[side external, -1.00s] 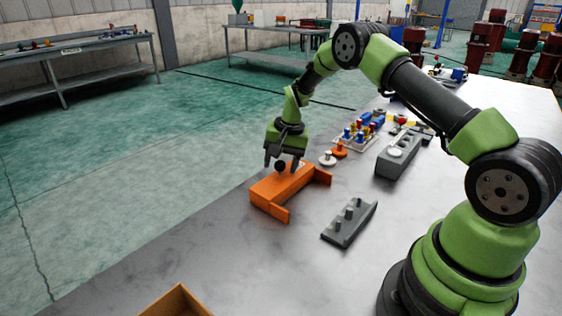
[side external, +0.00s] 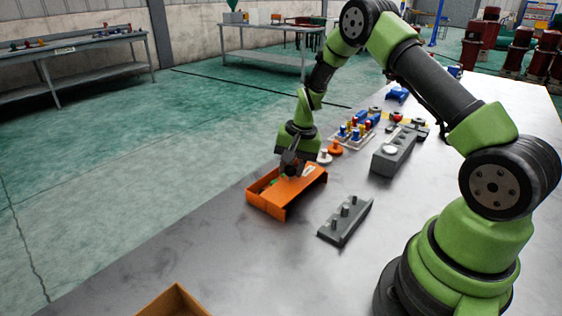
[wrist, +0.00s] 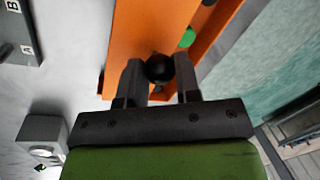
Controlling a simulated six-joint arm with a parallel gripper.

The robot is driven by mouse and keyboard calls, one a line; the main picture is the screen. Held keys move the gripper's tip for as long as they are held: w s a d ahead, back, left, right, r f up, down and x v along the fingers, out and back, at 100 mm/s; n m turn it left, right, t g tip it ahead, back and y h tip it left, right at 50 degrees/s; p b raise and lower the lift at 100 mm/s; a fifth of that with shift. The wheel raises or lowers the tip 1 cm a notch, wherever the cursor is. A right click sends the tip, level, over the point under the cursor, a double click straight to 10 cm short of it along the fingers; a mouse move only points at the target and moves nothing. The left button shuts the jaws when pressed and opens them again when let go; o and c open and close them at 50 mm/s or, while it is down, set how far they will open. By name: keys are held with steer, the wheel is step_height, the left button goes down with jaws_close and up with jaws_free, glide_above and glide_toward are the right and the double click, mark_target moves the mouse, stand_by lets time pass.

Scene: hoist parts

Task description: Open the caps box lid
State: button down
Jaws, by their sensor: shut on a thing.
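The caps box (side external: 262,203) is orange and sits near the table's left edge in the side view. Its orange lid (side external: 308,184) lies slid toward the right, over the side rails, so part of the interior shows on the left. A green item (side external: 274,181) is visible inside; the green item (wrist: 188,38) and a dark one also show in the wrist view. My gripper (side external: 290,171) is above the lid. In the wrist view, my gripper's fingers (wrist: 158,85) are shut on the lid's round black knob (wrist: 159,68).
A grey block with pegs (side external: 346,222) stands in front of the box. White (side external: 325,157) and orange (side external: 335,148) pieces, a rack of coloured parts (side external: 353,134) and a grey block (side external: 394,154) lie behind and right. Bare table surrounds the box's front.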

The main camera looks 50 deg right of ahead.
mark_target(304, 181)
steer(key=shift+s, duration=0.8)
steer(key=c, duration=0.8)
jaws_free()
steer(key=shift+r, duration=0.1)
steer(key=r, duration=0.3)
steer(key=s+r, duration=0.1)
steer(key=r, duration=0.2)
steer(key=d+r, duration=0.1)
steer(key=r, duration=0.2)
steer(key=shift+s+r, duration=0.25)
steer(key=shift+r, duration=0.05)
